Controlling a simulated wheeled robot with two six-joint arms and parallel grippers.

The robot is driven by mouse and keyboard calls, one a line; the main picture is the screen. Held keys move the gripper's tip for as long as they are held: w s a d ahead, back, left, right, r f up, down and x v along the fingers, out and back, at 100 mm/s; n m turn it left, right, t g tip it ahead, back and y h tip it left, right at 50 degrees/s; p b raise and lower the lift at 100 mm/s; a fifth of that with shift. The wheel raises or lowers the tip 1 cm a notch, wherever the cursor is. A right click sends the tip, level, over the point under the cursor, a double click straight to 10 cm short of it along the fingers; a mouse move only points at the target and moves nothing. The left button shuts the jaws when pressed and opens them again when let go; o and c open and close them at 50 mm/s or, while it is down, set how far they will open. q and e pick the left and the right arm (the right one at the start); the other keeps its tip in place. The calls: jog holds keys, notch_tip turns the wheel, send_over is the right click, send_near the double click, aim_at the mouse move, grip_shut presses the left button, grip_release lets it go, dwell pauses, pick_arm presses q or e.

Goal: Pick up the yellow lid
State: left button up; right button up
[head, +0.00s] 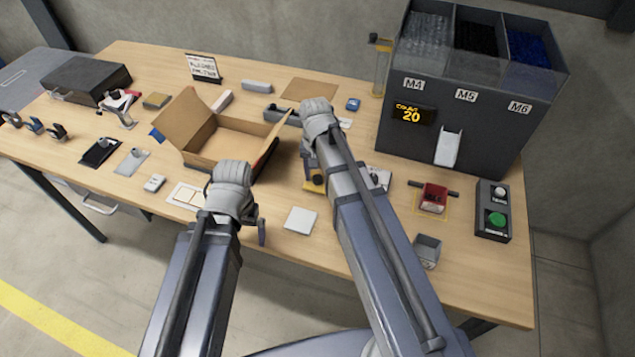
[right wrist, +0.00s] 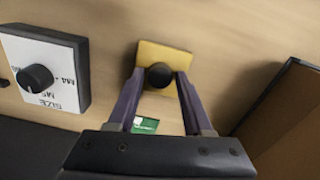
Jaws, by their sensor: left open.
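The yellow lid (right wrist: 150,53) is a flat yellow plate with a round black knob, lying on the wooden table. In the right wrist view my right gripper (right wrist: 160,84) is open, with its purple fingers on either side of the knob and a gap to each side. In the head view the lid (head: 312,187) is partly hidden by my right arm, and the right fingertips are mostly hidden. My left gripper (head: 238,214) is open and empty over the front of the table, in front of the cardboard box.
The open cardboard box (head: 208,155) stands left of the lid. The white dial box (right wrist: 62,65) labelled SIZE is on the lid's other side. A dark feeder cabinet (head: 440,150) stands at the right. A white square pad (head: 300,220) lies near the front edge.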

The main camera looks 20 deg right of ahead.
aim_at(317, 178)
grip_shut()
jog(key=shift+r, duration=0.15)
dwell(0.4)
notch_tip(317, 178, up, 10)
jog(key=p, duration=1)
